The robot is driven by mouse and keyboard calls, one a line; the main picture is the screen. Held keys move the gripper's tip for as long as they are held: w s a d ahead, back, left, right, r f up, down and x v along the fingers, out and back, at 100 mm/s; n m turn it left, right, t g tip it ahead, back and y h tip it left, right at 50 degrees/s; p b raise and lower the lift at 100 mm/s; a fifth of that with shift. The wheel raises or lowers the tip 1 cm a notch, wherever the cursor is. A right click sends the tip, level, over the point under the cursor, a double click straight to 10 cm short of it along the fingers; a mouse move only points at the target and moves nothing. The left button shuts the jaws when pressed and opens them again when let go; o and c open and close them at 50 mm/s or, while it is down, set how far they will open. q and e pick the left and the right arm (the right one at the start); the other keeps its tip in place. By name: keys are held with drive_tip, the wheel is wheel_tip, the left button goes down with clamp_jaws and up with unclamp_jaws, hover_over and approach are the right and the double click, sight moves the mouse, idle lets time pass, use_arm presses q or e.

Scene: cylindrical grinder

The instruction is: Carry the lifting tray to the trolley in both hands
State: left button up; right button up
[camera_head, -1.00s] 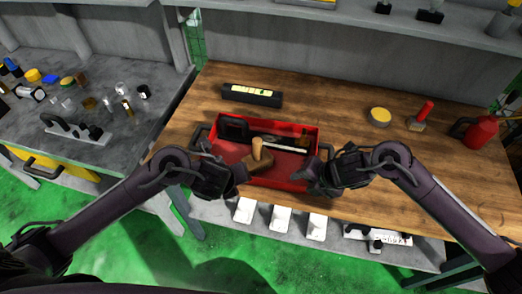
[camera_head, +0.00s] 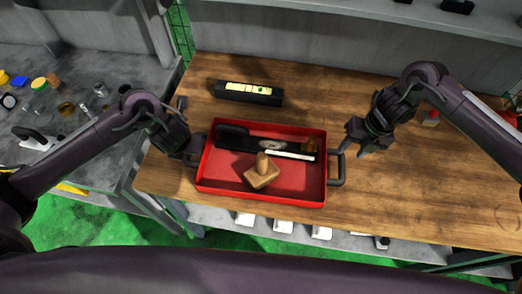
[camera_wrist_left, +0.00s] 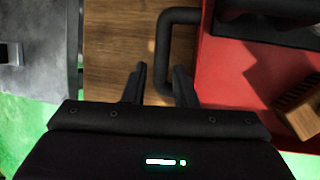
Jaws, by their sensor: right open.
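The lifting tray (camera_head: 215,178) is a red open box with black handles at both ends, lying on the wooden workbench. It holds a wooden-handled block (camera_head: 262,176) and dark tools with a light strip. My left gripper (camera_head: 194,156) is at the left handle. In the left wrist view its fingers (camera_wrist_left: 160,85) are apart, with the black handle (camera_wrist_left: 163,50) showing between them; I cannot tell whether they touch it. My right gripper (camera_head: 352,135) is open and empty, just beyond and to the right of the right handle (camera_head: 340,168).
A black case with a yellow label (camera_head: 248,93) lies behind the tray. A red object (camera_head: 432,118) stands at the right, partly behind my right arm. A grey bench (camera_head: 100,150) with small parts is at the left. The wooden bench (camera_head: 420,195) is bare right of the tray.

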sight(343, 161)
use_arm(q)
drive_tip(key=x, duration=0.6)
drive_tip(key=shift+s+d+f, duration=0.1)
drive_tip(key=shift+s+f, duration=0.05)
drive_tip(key=shift+f, duration=0.15)
use_arm(e)
drive_tip(key=f, duration=0.4)
drive_tip(key=a+f, duration=0.1)
drive_tip(key=f, duration=0.1)
drive_tip(key=shift+s+a+f, duration=0.1)
drive_tip(key=shift+s+f, duration=0.25)
use_arm(q)
drive_tip(key=shift+w+f, duration=0.3)
drive_tip(key=shift+f, duration=0.15)
use_arm(e)
drive_tip(key=shift+w+a+f, duration=0.1)
drive_tip(key=shift+f, duration=0.35)
use_arm(q)
drive_tip(key=shift+s, duration=0.1)
drive_tip(key=c, duration=0.4)
use_arm(e)
drive_tip(key=c, duration=0.4)
use_arm(q)
clamp_jaws()
use_arm(e)
clamp_jaws()
use_arm(q)
drive_tip(key=shift+r, duration=0.1)
